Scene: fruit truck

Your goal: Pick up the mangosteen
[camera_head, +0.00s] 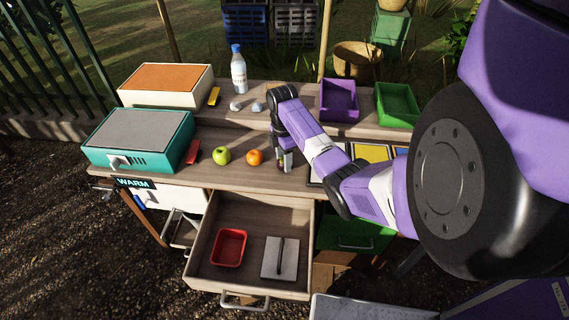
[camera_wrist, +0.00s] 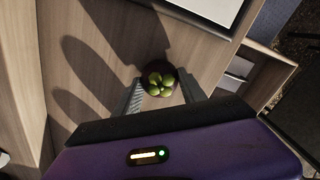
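The mangosteen (camera_wrist: 158,82) is dark and round with green sepals on top. In the wrist view it is near the two fingertips of my gripper (camera_wrist: 160,88), one finger on each side. The fingers are spread apart, with only narrow gaps beside the fruit; contact is hard to judge. In the head view my gripper (camera_head: 285,161) points down at the wooden counter, right of the orange. There the mangosteen is mostly hidden by the gripper.
An orange (camera_head: 254,157) and a green apple (camera_head: 221,155) stand left of my gripper. A teal warmer (camera_head: 140,135) is farther left. Purple (camera_head: 339,101) and green (camera_head: 397,104) crates stand behind. An open drawer (camera_head: 248,285) juts out in front, holding a red tray (camera_head: 229,248).

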